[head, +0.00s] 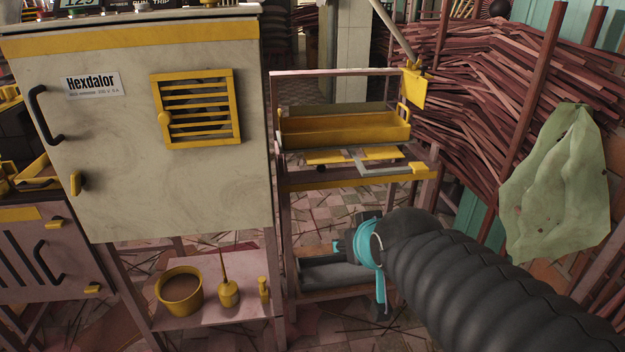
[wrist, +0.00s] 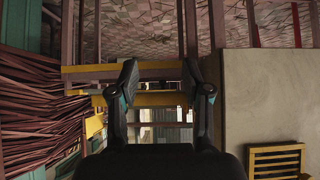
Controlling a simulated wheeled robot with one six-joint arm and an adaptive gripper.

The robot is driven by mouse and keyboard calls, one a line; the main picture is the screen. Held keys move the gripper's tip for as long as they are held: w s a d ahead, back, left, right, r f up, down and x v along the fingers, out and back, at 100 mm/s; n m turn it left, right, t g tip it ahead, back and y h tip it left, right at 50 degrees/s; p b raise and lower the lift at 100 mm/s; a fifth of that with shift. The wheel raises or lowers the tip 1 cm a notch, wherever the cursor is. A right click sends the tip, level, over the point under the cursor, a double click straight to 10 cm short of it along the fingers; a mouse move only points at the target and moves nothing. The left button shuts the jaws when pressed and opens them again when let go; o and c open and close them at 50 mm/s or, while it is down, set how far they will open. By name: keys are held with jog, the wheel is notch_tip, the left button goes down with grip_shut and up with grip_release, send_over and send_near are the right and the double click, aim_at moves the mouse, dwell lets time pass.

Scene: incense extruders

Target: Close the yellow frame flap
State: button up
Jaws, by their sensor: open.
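A small yellow flap (head: 414,88) sits at the top right corner of the open frame beside the cabinet. It looks tilted, with a pale rod rising from it; I cannot tell for sure that it is the frame flap. A yellow piece at the left in the wrist view (wrist: 95,125) may be the same flap. My gripper (head: 343,247) is in front of the frame, below the flap and to its left in the head view. In the wrist view its two fingers (wrist: 160,82) are apart with nothing between them.
A yellow tray (head: 345,128) lies in the frame above yellow-edged rails. The grey cabinet (head: 150,200) with a yellow louvred vent (head: 197,108) stands left. Stacked incense sticks (head: 460,90) and a green cloth (head: 560,185) are right. A yellow bucket (head: 180,290) stands on a low shelf.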

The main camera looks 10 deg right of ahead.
aim_at(322, 170)
jog(key=w+t+b, duration=0.2)
jog(key=w+t, duration=0.1)
jog(key=w, duration=0.7)
jog(key=w+f+t+b, duration=0.1)
jog(key=w+t+b, duration=0.1)
jog(key=w, duration=0.8)
jog(key=w+f+t+b, duration=0.1)
jog(key=w+t+b, duration=0.2)
jog(key=w, duration=0.7)
jog(key=shift+t+b, duration=0.3)
jog(key=shift+b, duration=0.1)
jog(key=shift+c, duration=0.2)
grip_shut()
